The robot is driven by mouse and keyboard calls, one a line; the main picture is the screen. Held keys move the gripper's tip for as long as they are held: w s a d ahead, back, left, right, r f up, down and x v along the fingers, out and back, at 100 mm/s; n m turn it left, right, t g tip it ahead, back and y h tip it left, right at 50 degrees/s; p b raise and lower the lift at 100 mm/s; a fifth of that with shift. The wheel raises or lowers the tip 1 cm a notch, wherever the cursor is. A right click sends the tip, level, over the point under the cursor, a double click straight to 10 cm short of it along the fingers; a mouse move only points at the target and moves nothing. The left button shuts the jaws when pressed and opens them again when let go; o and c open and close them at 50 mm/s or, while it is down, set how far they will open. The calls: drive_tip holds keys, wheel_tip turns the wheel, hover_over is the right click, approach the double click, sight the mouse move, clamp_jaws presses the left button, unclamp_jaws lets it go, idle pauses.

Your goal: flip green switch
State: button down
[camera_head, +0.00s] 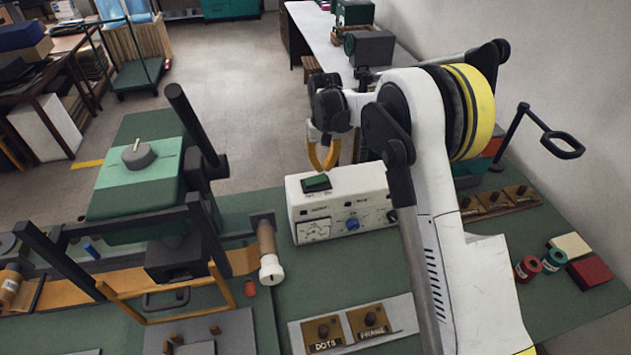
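The green switch (316,183) is a rocker on the top face of a white control box (345,186), toward its left end. The box also has a blue knob and dark markings on its front. My gripper (322,168) hangs from my white arm just above and behind the switch, near the box's back edge. Its yellow fingers curve downward with their tips close together; a gap between them cannot be made out clearly. Nothing is seen held in them. Whether the fingers touch the box cannot be told.
A green machine with a dark frame (140,190) stands left of the box. Plates with brown blocks (350,326) lie in front. Red and green spools (540,262) and a red block (590,272) lie at right. Green bench surface (300,270) is clear before the box.

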sight(323, 177)
drive_tip(key=shift+f+b, duration=1.55)
drive_tip(key=shift+f, duration=0.45)
idle(1.2)
drive_tip(key=shift+r, duration=0.15)
drive_tip(key=shift+r+p, duration=1.65)
drive_tip(key=shift+r, duration=1.8)
drive_tip(key=shift+f, duration=0.1)
